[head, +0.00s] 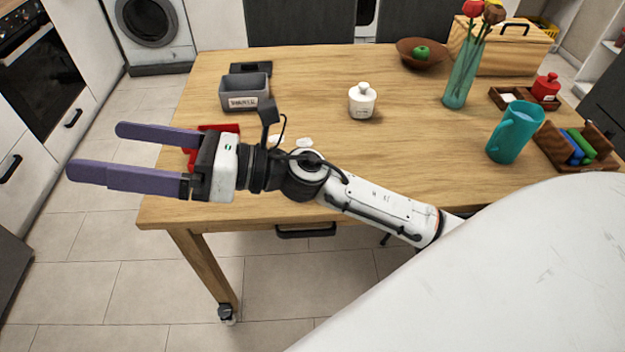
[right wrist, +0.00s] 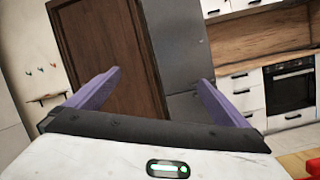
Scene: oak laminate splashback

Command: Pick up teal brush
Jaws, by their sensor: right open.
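I cannot pick out a teal brush with certainty in either view. A wooden holder (head: 597,132) at the right of the table has a blue item (head: 573,150) and a green item (head: 582,142) in it, too small to name surely. My right gripper (head: 95,150) has purple fingers spread apart with nothing between them. It is past the left edge of the table, above the floor, far from the holder. In the right wrist view the open fingers (right wrist: 160,76) point at a door and cabinets. My left gripper is not in view.
A teal jug (head: 512,135) stands left of the holder, with a teal flower vase (head: 460,78) behind it. A white lidded pot (head: 362,100), a grey box (head: 245,92) and a red tray (head: 217,130) are on the table (head: 310,70). The front middle is partly covered by my arm.

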